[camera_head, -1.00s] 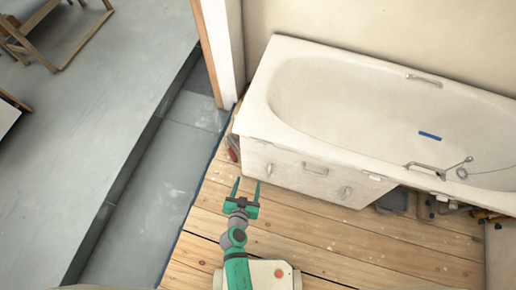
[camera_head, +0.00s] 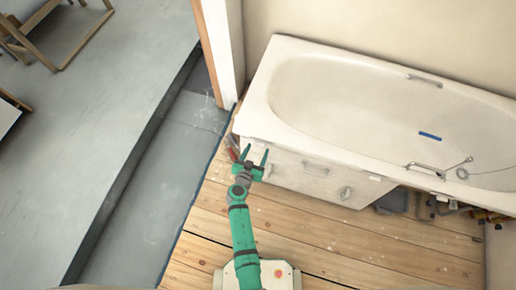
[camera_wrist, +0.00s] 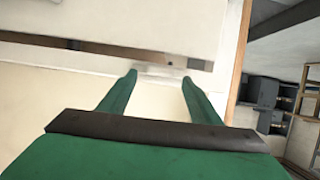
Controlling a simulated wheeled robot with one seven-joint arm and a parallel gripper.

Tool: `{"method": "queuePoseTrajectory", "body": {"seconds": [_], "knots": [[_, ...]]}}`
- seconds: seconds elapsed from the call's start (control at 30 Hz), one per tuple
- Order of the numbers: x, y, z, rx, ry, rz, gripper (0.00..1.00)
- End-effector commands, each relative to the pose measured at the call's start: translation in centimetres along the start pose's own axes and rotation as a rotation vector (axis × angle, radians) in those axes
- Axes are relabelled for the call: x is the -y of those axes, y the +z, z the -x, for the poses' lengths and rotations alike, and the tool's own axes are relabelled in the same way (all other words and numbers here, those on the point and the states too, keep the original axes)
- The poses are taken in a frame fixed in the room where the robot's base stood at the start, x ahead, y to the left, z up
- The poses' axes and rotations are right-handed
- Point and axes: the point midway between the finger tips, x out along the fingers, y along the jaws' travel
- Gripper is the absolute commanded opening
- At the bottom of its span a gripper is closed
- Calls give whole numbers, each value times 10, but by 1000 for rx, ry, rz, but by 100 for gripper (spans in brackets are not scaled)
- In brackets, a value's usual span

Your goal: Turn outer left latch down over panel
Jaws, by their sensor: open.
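The white bath panel (camera_head: 300,176) stands under the bath's front rim, with a pull handle (camera_head: 315,169) in its middle and a latch (camera_head: 346,192) right of it. My gripper (camera_head: 256,153) is open at the panel's left end, fingers pointing at the panel. In the wrist view, a pale grey piece (camera_wrist: 159,71), apparently the outer left latch, lies sideways between and just beyond my open fingertips (camera_wrist: 160,78), by the dark gap under the rim. I cannot tell whether the fingers touch it. In the head view my gripper covers much of that spot.
The white bathtub (camera_head: 290,125) stands above the panel against the wall. A red tool (camera_head: 233,154) lies by the panel's left end. Dark objects and pipe fittings (camera_head: 425,205) sit right of the panel. The wooden floor (camera_head: 350,235) in front is mostly clear.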

Motion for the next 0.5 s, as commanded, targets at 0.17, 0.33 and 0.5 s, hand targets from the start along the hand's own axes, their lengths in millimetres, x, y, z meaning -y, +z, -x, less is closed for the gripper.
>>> {"method": "queuePoseTrajectory", "body": {"seconds": [0.17, 0.33, 0.5], "knots": [[0, 0, -18, 0, -1, 0, 58], [0, 0, -23, 0, -1, 0, 58], [0, 0, -23, 0, -1, 0, 58]]}}
